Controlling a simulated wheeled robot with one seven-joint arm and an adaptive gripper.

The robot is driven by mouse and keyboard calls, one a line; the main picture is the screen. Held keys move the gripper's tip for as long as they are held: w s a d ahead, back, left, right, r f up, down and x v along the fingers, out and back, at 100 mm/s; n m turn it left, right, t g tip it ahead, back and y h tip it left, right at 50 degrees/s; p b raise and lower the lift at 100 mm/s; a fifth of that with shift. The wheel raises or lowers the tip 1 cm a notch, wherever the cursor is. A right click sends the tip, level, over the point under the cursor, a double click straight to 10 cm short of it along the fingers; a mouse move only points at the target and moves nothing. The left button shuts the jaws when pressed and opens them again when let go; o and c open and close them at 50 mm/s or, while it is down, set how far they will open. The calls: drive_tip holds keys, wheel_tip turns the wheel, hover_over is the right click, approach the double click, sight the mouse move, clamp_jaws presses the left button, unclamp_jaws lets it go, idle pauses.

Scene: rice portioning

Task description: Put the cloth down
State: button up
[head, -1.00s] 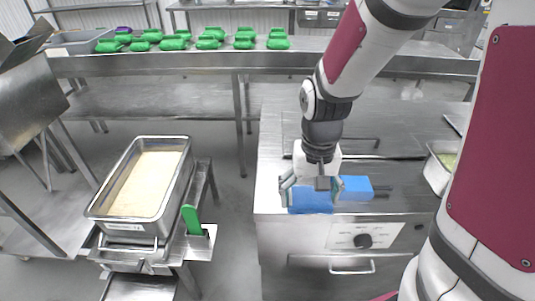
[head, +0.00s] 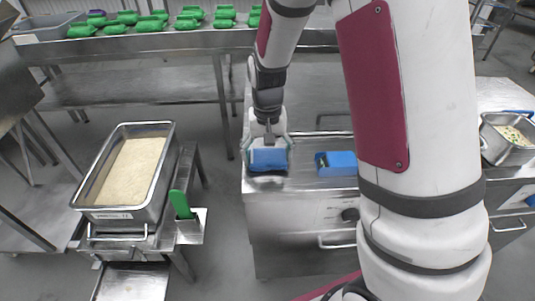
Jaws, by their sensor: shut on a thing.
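My gripper (head: 268,147) is shut on a blue cloth (head: 267,160) at the left front corner of the steel counter (head: 258,203) in the head view. The cloth sits between the fingers, low over the counter top. I cannot tell whether it touches the surface. A second blue item (head: 337,165), a box-like thing with dark parts at its left end, lies on the counter to the right, apart from the cloth.
A deep steel pan of rice (head: 110,207) stands on a stand at left, beside a green-handled tool (head: 180,204). Several green packs (head: 187,21) lie on the back table. Another steel pan (head: 490,140) stands at right. My arm hides much of the counter.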

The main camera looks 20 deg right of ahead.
sight(268, 156)
drive_tip(key=shift+f, duration=0.15)
drive_tip(key=o, duration=1)
drive_tip(key=shift+o, duration=0.2)
wheel_tip(268, 156, up, 12)
drive_tip(key=s+r+n+t, duration=0.2)
drive_tip(key=s+r, duration=0.8)
drive_tip(key=s, duration=0.3)
drive_tip(key=s+n+t, duration=0.1)
drive_tip(key=s, duration=1.1)
drive_tip(key=shift+d+n+t, duration=0.2)
drive_tip(key=shift+n+t, duration=0.1)
drive_tip(key=shift+t, duration=0.1)
drive_tip(key=shift+p, duration=0.35)
drive_tip(key=shift+r+p, duration=0.8)
drive_tip(key=shift+r, duration=0.3)
